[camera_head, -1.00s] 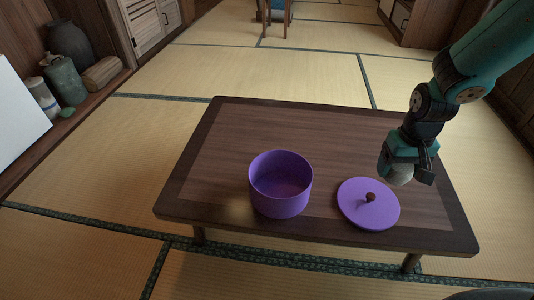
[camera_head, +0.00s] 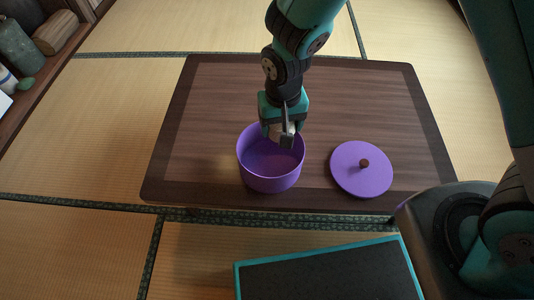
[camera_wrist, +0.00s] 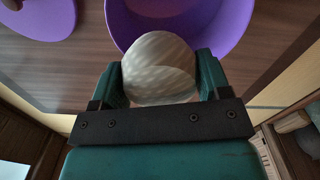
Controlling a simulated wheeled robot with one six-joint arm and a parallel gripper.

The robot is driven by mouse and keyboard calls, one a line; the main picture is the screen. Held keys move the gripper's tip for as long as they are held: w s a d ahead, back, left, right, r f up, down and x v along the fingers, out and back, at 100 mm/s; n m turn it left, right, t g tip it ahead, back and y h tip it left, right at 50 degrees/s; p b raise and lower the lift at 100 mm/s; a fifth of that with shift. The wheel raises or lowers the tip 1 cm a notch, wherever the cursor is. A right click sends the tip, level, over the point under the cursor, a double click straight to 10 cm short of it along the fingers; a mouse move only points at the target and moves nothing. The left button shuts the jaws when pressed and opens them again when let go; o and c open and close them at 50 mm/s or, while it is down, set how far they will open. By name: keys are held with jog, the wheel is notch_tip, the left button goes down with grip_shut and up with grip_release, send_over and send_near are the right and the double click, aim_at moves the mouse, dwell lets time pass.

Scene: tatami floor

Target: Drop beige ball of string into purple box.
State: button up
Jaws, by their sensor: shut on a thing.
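The purple box (camera_head: 270,181) stands open and upright on the low wooden table, its round lid off. My gripper (camera_head: 282,132) is over the far right part of the box's opening, pointing down. It is shut on the beige ball of string (camera_wrist: 158,68), which sits between both fingers in the wrist view. In the head view the ball is mostly hidden by my gripper. The box (camera_wrist: 222,22) also shows behind the ball in the wrist view. I cannot tell exactly how high the ball is above the box's floor.
The purple lid (camera_head: 361,175) with a brown knob lies flat on the table to the right of the box. The wooden table (camera_head: 212,110) is otherwise clear. A shelf with jars (camera_head: 20,48) stands at the far left, on the tatami floor's edge.

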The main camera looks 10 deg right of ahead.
jog(key=shift+s+a+f, duration=0.2)
jog(key=shift+a, duration=0.1)
notch_tip(320, 180, down, 6)
jog(key=b, duration=0.6)
jog(key=shift+r, duration=0.15)
jog(key=o, duration=1)
notch_tip(320, 180, up, 18)
jog(key=p, duration=0.7)
jog(key=shift+f, duration=0.25)
